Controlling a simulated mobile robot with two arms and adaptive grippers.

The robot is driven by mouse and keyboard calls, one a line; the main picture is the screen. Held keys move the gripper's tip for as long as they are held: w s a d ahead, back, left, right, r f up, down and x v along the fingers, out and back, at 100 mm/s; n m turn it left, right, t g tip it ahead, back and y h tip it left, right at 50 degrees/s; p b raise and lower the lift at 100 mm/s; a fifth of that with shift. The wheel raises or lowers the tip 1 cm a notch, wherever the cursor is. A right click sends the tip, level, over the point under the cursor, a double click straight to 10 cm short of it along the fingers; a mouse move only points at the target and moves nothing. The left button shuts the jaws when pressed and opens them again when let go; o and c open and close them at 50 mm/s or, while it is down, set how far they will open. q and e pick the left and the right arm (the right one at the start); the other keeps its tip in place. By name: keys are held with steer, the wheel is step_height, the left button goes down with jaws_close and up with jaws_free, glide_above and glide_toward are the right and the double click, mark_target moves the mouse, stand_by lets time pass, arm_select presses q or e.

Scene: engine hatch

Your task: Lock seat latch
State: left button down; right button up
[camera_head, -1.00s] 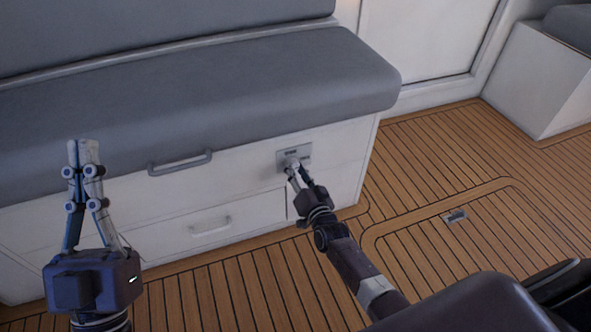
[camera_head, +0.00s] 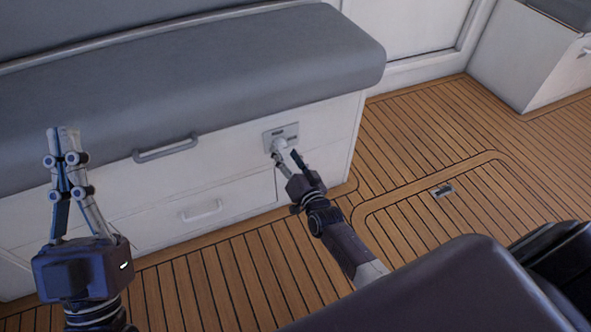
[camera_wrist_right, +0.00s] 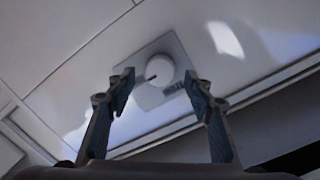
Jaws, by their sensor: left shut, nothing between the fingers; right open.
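The seat latch is a grey plate (camera_head: 272,136) with a round, pale knob (camera_head: 283,146), set in the white front of the seat base below the grey cushion. In the right wrist view the knob (camera_wrist_right: 160,69) has a short dark mark at its lower left, on the tilted plate (camera_wrist_right: 148,98). My right gripper (camera_head: 287,157) is open at the latch. In the wrist view its fingertips (camera_wrist_right: 158,88) lie on either side of the knob, with visible gaps. Contact cannot be told. My left gripper (camera_head: 64,132) is shut and empty, raised in front of the seat at the left.
The seat front also has an upper handle (camera_head: 167,148) and a lower drawer handle (camera_head: 201,211). The grey cushion (camera_head: 240,75) overhangs it. The wooden floor (camera_head: 400,130) is clear on the right, with a flush hatch and its small metal latch (camera_head: 442,191).

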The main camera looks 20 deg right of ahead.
steer(key=s, duration=0.9)
steer(key=shift+s+r, duration=0.4)
steer(key=shift+r, duration=0.05)
steer(key=shift+a, duration=0.1)
